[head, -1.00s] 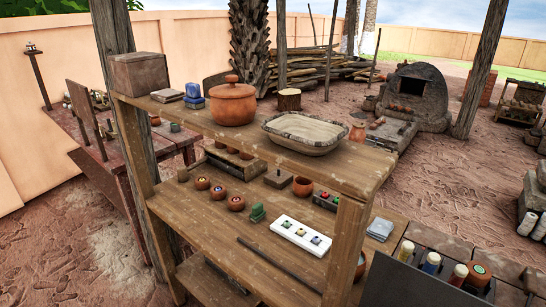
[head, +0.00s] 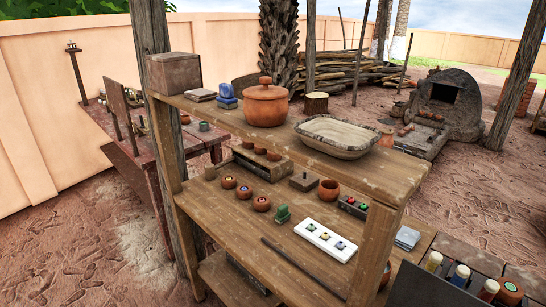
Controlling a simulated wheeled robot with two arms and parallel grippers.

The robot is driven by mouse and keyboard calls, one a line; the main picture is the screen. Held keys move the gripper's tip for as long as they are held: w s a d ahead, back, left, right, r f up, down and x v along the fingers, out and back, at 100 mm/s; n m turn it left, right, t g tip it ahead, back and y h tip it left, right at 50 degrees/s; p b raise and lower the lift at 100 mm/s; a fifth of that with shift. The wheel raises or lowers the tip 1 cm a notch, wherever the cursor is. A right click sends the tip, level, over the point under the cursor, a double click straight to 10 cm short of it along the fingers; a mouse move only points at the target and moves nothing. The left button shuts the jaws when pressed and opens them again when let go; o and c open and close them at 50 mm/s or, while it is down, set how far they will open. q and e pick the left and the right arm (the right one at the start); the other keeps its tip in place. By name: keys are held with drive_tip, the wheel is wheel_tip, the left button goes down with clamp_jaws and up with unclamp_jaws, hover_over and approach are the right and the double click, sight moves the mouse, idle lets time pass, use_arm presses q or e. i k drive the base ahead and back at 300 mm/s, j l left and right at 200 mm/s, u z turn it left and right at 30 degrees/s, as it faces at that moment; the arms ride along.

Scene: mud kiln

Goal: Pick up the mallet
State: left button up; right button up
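I cannot make out a mallet for certain in the head view. A long thin dark rod (head: 303,268) lies along the front of the lower shelf board, and no mallet head shows on it. A small dark block with an upright peg (head: 303,182) sits further back on that board; I cannot tell what it is. Neither of my grippers is in view.
The wooden shelf unit (head: 384,238) fills the middle. Its top holds a lidded clay pot (head: 266,105), a shallow basin (head: 338,137) and a box (head: 174,73). A white tray (head: 325,241) and small bowls stand below. Bare ground lies at left.

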sight(210, 169)
drive_tip(key=i+j, duration=0.2)
drive_tip(key=j, duration=0.15)
drive_tip(key=i+j+z, duration=0.1)
drive_tip(key=j, duration=0.25)
drive_tip(key=i+j, duration=0.45)
drive_tip(key=j, duration=0.25)
drive_tip(key=i+j, duration=0.25)
drive_tip(key=i+j+z, duration=0.1)
drive_tip(key=i+j, duration=0.15)
drive_tip(key=j, duration=0.2)
drive_tip(key=i+j, duration=0.25)
drive_tip(key=j, duration=0.15)
drive_tip(key=i+j+z, duration=0.1)
drive_tip(key=i+j, duration=0.35)
drive_tip(key=j, duration=0.3)
drive_tip(key=i+l, duration=0.1)
drive_tip(key=i+z, duration=0.05)
drive_tip(key=i, duration=0.05)
